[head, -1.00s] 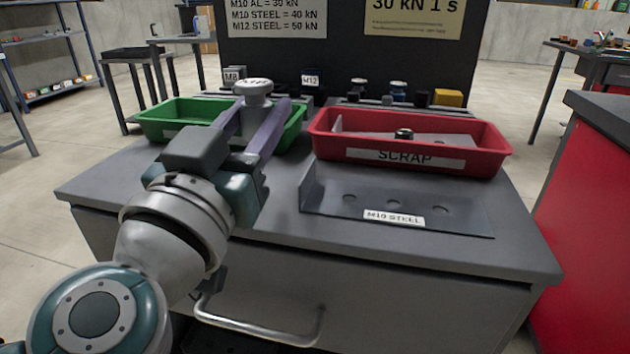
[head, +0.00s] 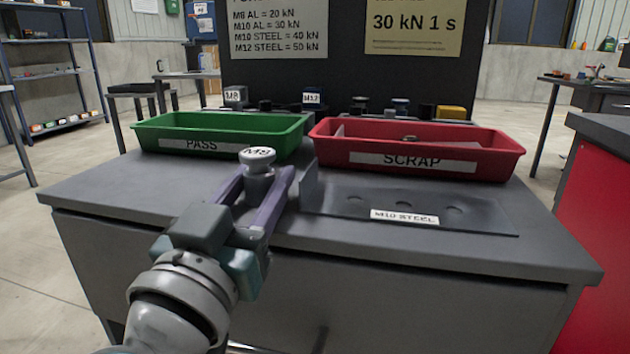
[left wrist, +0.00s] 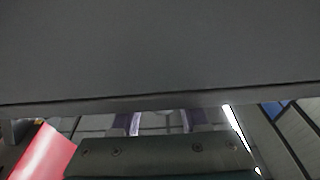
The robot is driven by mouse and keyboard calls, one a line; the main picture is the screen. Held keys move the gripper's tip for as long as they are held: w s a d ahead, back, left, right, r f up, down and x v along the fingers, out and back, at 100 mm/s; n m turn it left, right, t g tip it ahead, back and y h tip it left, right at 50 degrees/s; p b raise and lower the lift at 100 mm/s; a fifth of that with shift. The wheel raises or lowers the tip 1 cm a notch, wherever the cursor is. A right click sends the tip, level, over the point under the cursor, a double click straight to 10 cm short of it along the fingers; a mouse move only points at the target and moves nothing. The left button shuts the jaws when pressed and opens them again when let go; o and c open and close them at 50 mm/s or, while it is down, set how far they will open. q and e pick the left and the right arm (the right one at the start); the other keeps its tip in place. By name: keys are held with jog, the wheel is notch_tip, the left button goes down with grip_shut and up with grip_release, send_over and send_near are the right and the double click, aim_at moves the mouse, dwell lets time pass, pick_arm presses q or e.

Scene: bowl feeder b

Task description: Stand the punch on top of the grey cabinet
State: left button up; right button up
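In the head view the punch appears over the front part of the grey cabinet's top (head: 125,190), left of the M10 STEEL plate. The fingers hide its lower end, so I cannot tell whether it touches the top. In the left wrist view a large grey surface fills the upper half, and the purple fingers (left wrist: 160,122) show only partly. My right gripper is not in view.
A green PASS tray (head: 215,147) and a red SCRAP tray (head: 420,163) stand along the back of the top. An angled M10 STEEL plate (head: 470,222) with holes lies front right. Clear top lies at the front left.

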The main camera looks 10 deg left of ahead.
pick_arm(q)
jog(key=o, duration=0.3)
jog(key=shift+o, duration=0.2)
jog(key=shift+r, duration=0.15)
jog(key=p+v, duration=0.1)
jog(key=v, duration=1.1)
jog(key=s+d+f+m+g+h, duration=0.3)
jog(key=d+f+m+g+h, duration=0.1)
jog(key=d+m+g+h, duration=0.35)
jog(key=s+a+f+n+g+y, duration=0.6)
jog(key=s+a+g+y, duration=0.2)
jog(key=s+a, duration=0.3)
jog(key=shift+a+f+g, duration=0.3)
jog(key=shift+a+g, duration=0.35)
jog(key=shift+a, duration=0.05)
